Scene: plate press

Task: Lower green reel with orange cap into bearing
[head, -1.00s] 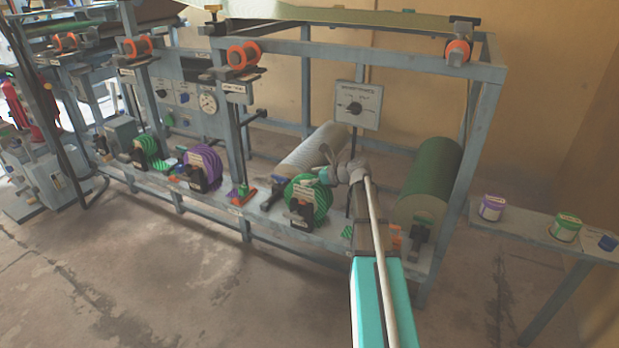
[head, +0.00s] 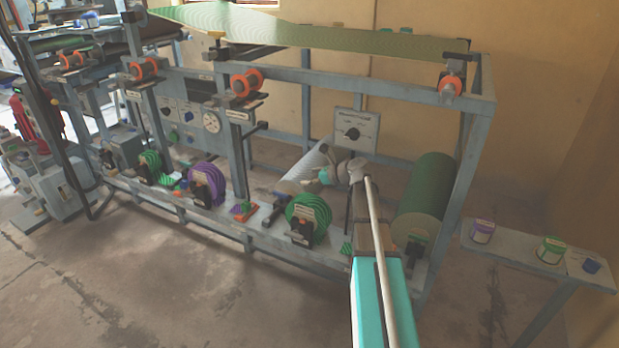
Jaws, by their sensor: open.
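A green striped reel (head: 317,217) sits low at the front of the press frame. A small orange part shows at its front, by a dark bearing block (head: 302,236). The reel looks seated at that block, but I cannot tell how deep. My gripper (head: 323,177) is open, just above and slightly right of the reel, and appears apart from it and empty. Its fingers are small in view and point left.
A grey roller (head: 305,170) lies behind the reel, and a large green roller (head: 428,190) stands to the right. A purple reel (head: 207,184) is to the left. A side table (head: 515,252) holds several small tins. The floor in front is clear.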

